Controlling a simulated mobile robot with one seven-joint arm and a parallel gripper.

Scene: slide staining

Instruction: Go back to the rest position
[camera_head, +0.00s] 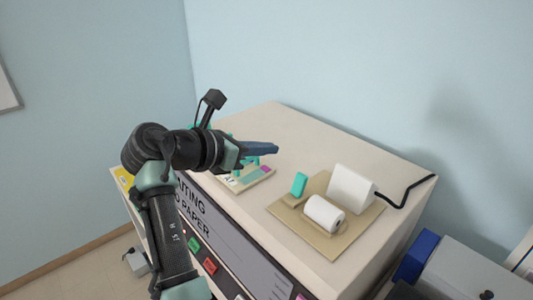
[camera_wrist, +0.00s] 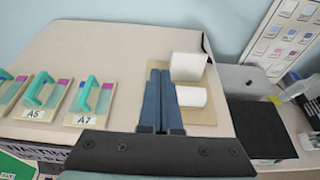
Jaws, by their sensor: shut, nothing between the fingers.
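My gripper (camera_head: 272,149) reaches over the beige counter top (camera_head: 275,118) in the head view. In the wrist view its two blue fingers (camera_wrist: 160,75) lie side by side, shut with nothing between them. The fingers are above the counter, and their height over it is hard to tell. Slide trays with teal handles stand to the left in the wrist view, among them one labelled A7 (camera_wrist: 91,103) and one labelled A5 (camera_wrist: 42,98). In the head view my arm partly hides these trays.
A tan board (camera_head: 306,240) holds a white roll (camera_head: 324,214), a white block (camera_head: 351,188) and a teal piece (camera_head: 299,184). A black cable (camera_head: 408,192) runs from the block. Grey and blue equipment (camera_head: 455,275) stands at the right. The counter's back is clear.

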